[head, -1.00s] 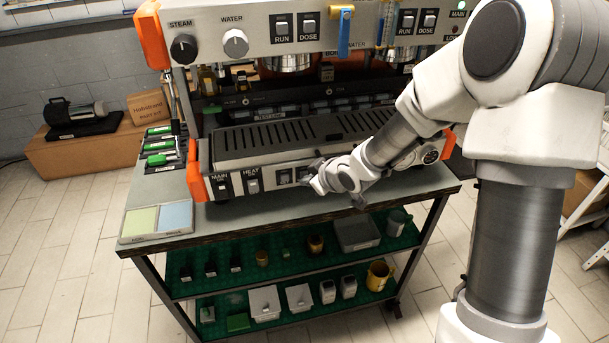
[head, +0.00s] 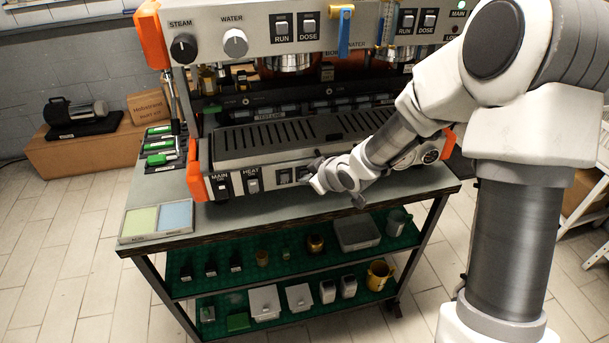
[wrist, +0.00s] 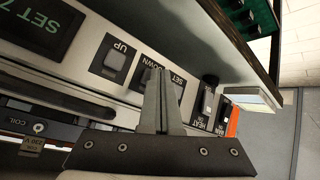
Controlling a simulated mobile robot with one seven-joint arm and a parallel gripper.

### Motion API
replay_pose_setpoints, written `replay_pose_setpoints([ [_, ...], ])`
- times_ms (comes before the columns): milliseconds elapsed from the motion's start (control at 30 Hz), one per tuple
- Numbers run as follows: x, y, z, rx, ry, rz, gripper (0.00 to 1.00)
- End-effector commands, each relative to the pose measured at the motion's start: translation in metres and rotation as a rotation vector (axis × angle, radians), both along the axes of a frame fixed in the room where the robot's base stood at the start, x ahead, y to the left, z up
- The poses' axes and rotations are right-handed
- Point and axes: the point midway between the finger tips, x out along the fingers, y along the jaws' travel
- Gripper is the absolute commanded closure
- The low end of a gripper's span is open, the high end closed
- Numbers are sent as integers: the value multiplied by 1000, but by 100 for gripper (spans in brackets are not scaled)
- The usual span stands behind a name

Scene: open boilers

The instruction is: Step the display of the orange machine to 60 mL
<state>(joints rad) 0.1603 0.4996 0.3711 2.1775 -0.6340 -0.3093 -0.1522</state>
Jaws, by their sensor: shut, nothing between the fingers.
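The orange machine (head: 300,140) stands on the cart, with orange corner pieces and a switch row along its low front panel. In the wrist view its display (wrist: 42,28) reads "SET 7" in green; the rest of the reading is cut off. The UP button (wrist: 114,62) is in clear view beside the display. The DOWN button (wrist: 146,76) is partly hidden behind the fingers, and the SET button (wrist: 178,90) lies just past them. My gripper (head: 314,178) is shut and empty, its fingertips (wrist: 160,74) at the DOWN button; I cannot tell whether they touch it.
The MAIN switch (head: 222,184) and HEAT switch (head: 252,181) sit left of my gripper. A two-colour pad tray (head: 158,236) lies at the cart's front left corner. The cart's lower shelves hold cups and containers.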

Motion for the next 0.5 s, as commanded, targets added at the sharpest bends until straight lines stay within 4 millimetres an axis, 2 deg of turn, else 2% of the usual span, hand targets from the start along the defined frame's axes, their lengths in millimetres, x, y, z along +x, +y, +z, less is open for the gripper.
replay_pose_setpoints([
  [233,-12,-4,0,0,-1,-1,100],
  [500,-12,-4,0,0,0,0,100],
])
